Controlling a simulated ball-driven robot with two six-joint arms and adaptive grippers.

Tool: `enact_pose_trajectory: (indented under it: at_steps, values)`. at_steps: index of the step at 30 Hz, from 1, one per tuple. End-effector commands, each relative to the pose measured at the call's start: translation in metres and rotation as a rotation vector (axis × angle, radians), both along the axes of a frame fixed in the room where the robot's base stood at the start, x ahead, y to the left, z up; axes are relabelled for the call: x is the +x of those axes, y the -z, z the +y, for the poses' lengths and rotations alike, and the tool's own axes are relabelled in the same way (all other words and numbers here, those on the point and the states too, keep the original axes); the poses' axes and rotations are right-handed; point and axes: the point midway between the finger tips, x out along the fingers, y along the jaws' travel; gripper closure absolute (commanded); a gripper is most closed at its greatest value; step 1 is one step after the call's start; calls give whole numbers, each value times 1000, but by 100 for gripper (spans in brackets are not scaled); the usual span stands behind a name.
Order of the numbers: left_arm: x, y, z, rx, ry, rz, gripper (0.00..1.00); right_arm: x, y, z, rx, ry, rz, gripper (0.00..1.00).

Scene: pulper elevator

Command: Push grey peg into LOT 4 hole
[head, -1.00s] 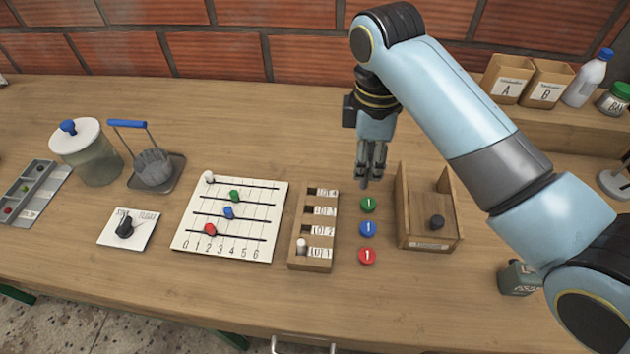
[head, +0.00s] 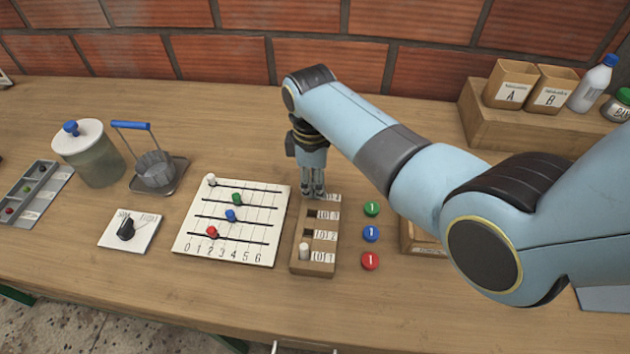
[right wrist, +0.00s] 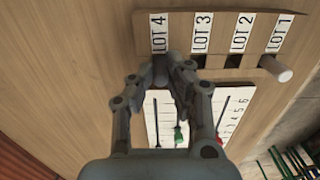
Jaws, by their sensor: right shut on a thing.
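The wooden lot block (head: 315,267) stands on the bench, with its labels LOT 1 to LOT 4 running from front to back. A whitish peg (head: 304,250) stands in the LOT 1 hole; the LOT 2 and LOT 3 holes are empty. My right gripper (head: 314,192) points down over the LOT 4 end of the block. It is shut on the grey peg (right wrist: 160,68), of which a small part shows beside the LOT 4 label in the right wrist view. The fingers hide the LOT 4 hole, so I cannot tell how deep the peg sits. My left gripper is not in view.
A slider board (head: 190,253) with coloured knobs lies close left of the block. Green (head: 372,208), blue (head: 371,233) and red (head: 370,261) discs lie close right. My right arm partly covers a wooden box (head: 408,238). The bench behind the block is clear.

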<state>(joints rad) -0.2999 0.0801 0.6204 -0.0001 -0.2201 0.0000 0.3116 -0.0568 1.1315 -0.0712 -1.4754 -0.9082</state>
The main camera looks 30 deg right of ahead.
Motion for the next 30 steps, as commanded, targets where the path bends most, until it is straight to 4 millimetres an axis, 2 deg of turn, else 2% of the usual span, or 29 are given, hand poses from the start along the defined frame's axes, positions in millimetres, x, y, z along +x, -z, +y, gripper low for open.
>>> enact_pose_trajectory:
  at_steps: [7, 8, 12, 23, 26, 30]
  values:
    - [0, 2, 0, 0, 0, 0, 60, 0, 3, 0, 0, 0, 0, 100]
    - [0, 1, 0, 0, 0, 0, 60, 0, 3, 0, -1, 0, -1, 82]
    - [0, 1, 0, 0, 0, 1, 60, 0, 2, 0, 0, 0, 0, 64]
    - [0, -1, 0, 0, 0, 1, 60, 0, -4, 0, 0, 0, 0, 62]
    - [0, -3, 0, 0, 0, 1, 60, 1, -18, 0, 0, 0, -3, 62]
    - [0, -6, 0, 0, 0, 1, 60, 3, -50, 1, 1, 0, -4, 62]
